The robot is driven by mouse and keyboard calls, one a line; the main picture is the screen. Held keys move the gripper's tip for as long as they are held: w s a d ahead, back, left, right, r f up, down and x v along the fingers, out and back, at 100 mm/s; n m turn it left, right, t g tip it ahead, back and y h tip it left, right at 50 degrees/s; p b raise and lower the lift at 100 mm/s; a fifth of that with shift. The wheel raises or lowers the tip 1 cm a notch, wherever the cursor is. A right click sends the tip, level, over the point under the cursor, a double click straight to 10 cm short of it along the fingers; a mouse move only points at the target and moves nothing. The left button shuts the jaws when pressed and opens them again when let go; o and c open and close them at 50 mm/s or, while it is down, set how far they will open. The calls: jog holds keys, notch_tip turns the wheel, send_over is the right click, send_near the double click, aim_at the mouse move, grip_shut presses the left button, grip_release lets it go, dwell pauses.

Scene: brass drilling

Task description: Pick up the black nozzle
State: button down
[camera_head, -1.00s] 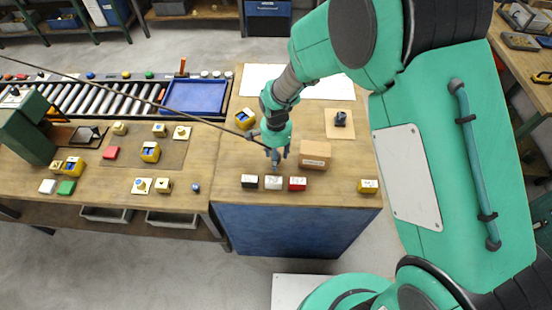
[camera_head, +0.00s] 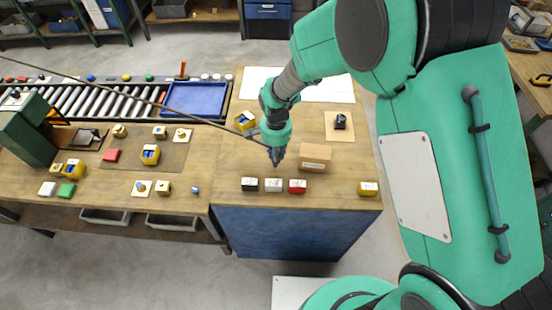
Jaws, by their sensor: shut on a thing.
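My gripper (camera_head: 275,155) points down over the wooden bench, behind the white block and left of the cardboard box. Its fingers are closed together on a small dark piece, the black nozzle (camera_head: 275,163). The fingers hide most of the nozzle. I cannot tell whether its lower end touches the bench top.
A black block (camera_head: 249,184), a white block (camera_head: 273,185) and a red block (camera_head: 297,186) stand in front of my gripper. A cardboard box (camera_head: 314,157) is close on the right.

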notch_tip(320, 180, up, 8)
jog(key=shift+p, duration=0.45)
jog(key=shift+d, duration=0.1)
dwell(0.4)
